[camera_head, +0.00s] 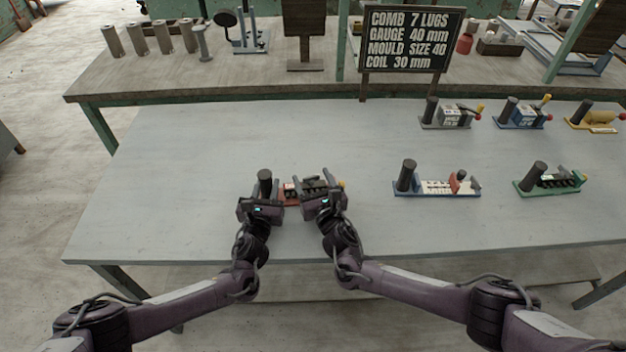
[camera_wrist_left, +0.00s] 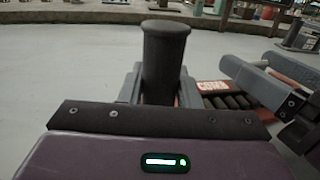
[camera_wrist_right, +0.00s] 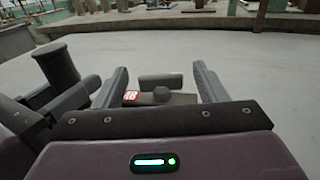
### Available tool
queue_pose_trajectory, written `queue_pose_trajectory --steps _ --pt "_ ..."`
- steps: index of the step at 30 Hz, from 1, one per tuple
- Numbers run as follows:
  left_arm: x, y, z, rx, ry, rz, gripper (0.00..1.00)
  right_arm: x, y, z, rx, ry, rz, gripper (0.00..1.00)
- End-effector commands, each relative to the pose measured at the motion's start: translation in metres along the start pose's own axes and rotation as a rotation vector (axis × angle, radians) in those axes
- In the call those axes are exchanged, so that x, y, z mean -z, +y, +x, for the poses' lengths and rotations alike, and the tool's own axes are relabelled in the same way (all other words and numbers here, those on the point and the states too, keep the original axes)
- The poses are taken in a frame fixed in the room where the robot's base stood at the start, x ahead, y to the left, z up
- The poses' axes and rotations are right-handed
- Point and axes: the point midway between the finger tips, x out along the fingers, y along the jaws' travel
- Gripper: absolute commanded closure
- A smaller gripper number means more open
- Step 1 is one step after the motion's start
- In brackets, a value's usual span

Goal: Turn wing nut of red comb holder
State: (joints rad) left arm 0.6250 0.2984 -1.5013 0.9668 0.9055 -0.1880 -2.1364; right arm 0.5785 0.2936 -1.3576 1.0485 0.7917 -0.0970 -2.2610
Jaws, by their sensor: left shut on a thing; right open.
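The red comb holder (camera_head: 288,201) lies on the near left part of the grey table, partly hidden by my grippers. Its dark upright post (camera_wrist_left: 165,55) stands between the fingers of my left gripper (camera_head: 264,188), which is shut on it. A red block with a white label (camera_wrist_left: 211,86) and a row of dark lugs (camera_wrist_left: 228,102) show beside the post. My right gripper (camera_head: 317,187) is open over the right part of the holder. In the right wrist view a dark rounded knob (camera_wrist_right: 161,94) sits between its spread fingers; I cannot tell whether it is the wing nut.
Several other comb holders stand to the right, including white-and-blue (camera_head: 440,187), green (camera_head: 550,184) and yellow (camera_head: 597,120) ones. A black sign (camera_head: 410,38) stands behind the table's far edge. The table left of my grippers is clear. My two grippers are close together.

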Motion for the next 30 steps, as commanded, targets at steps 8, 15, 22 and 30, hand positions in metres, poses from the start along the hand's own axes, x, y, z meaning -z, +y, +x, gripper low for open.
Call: queue_pose_trajectory --steps 8,15,22,30 --pt "-0.0002 0.0001 0.0001 0.0 0.0 -0.001 1.0 0.0 -0.0004 0.0003 0.0 0.0 0.0 0.41" --pt "-0.0002 0.0 0.0001 0.0 0.0 -0.001 1.0 0.0 -0.0004 0.0002 0.0 0.0 -0.001 0.72" --pt "-0.0003 0.0 0.0001 0.0 0.0 -0.001 1.0 -0.0003 -0.0038 0.0006 -0.053 -0.001 -0.006 0.79" --pt "-0.0002 -0.0001 0.0001 0.0 0.0 -0.001 1.0 -0.0005 -0.0064 0.0017 -0.331 -0.001 -0.006 0.79"
